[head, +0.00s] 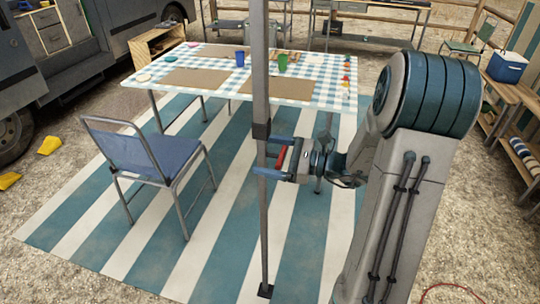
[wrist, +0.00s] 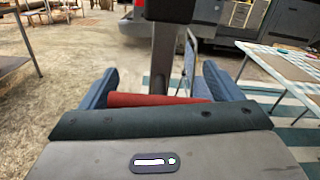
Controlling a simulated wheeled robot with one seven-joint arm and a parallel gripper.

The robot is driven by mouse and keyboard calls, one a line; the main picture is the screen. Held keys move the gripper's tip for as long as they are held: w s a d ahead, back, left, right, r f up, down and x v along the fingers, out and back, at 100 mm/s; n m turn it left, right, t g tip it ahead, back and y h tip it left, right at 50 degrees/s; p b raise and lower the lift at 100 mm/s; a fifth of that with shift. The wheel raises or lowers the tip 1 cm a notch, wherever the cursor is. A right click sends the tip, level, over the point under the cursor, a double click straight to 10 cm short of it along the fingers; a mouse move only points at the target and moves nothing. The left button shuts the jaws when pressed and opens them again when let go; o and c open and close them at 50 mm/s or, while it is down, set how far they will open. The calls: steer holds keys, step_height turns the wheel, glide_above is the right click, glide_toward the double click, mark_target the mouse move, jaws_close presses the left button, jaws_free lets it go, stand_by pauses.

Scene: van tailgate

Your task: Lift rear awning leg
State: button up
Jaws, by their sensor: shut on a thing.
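The rear awning leg (head: 263,215) is a thin grey upright pole with a dark collar and a small dark foot at the mat. It also shows in the wrist view (wrist: 160,68), behind the jaws. A red bar (wrist: 160,99), which looks like the leg's handle, fills the space between my blue fingers; it shows in the head view too (head: 281,159). My gripper (head: 266,156) is at the leg just below the collar, shut on this red bar. How the bar joins the leg is hidden. I cannot tell whether the foot touches the mat.
A blue folding chair (head: 160,160) stands left of the leg. A table with a checked cloth (head: 318,78) stands behind it, bearing cups. A striped mat (head: 100,236) covers the ground. Yellow wedges (head: 48,146) lie by the van wheel. A bench with a cooler (head: 507,66) is at right.

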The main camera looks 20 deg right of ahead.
steer(key=shift+w+r, duration=0.1)
steer(key=shift+r, duration=0.2)
steer(key=shift+c, duration=0.2)
steer(key=o, duration=1.2)
steer(key=shift+o, duration=0.2)
steer(key=shift+d, duration=0.1)
steer(key=shift+d+f, duration=0.1)
steer(key=shift+d, duration=0.1)
steer(key=v, duration=1.3)
steer(key=shift+s+b, duration=0.25)
steer(key=shift+b, duration=0.05)
steer(key=shift+s, duration=0.1)
